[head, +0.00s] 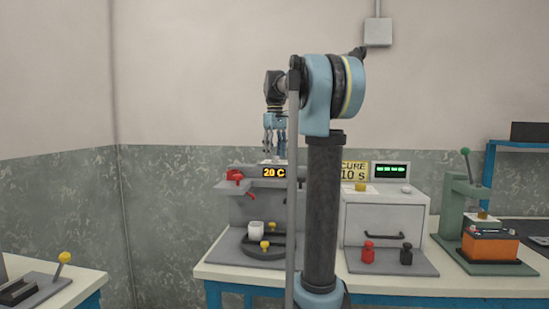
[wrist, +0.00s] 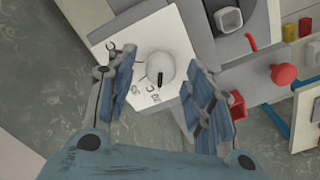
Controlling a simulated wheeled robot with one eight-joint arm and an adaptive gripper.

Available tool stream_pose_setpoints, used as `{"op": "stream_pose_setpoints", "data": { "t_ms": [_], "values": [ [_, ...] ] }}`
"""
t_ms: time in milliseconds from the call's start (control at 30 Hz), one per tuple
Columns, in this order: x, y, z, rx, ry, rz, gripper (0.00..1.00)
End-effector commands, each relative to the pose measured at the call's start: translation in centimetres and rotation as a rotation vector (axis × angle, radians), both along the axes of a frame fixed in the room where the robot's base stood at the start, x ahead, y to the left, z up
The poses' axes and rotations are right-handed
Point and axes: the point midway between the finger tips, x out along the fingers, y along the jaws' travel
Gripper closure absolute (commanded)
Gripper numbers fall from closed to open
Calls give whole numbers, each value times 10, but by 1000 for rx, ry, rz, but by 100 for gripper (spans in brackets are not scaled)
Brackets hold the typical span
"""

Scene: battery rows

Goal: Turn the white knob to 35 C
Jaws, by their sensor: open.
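The white knob (wrist: 166,70) shows in the wrist view as a round white shape on a white dial plate (wrist: 122,45). My gripper (wrist: 156,62) is open, with one blue finger on each side of the knob in that view. I cannot tell whether either finger touches it. In the head view my gripper (head: 275,152) points down above the grey machine (head: 235,208), whose display (head: 274,172) reads 20 C. The knob is not discernible there.
A green press (head: 458,205) holding an orange battery (head: 489,248) is farther right.

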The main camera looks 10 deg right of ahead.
Motion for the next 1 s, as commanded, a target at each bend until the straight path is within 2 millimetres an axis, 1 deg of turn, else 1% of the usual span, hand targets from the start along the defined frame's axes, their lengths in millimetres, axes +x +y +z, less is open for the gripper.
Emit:
{"op": "stream_pose_setpoints", "data": {
  "t_ms": [100, 200, 467, 500, 667, 700, 1000],
  "values": [
    [0, 0, -9, 0, 0, 0, 52],
    [0, 0, -13, 0, 0, 0, 52],
    [0, 0, -14, 0, 0, 0, 52],
    [0, 0, -13, 0, 0, 0, 57],
    [0, 0, -13, 0, 0, 1, 93],
    [0, 1, -13, 0, 0, 1, 97],
    [1, 1, -13, -1, -1, -18, 97]
  ]
}}
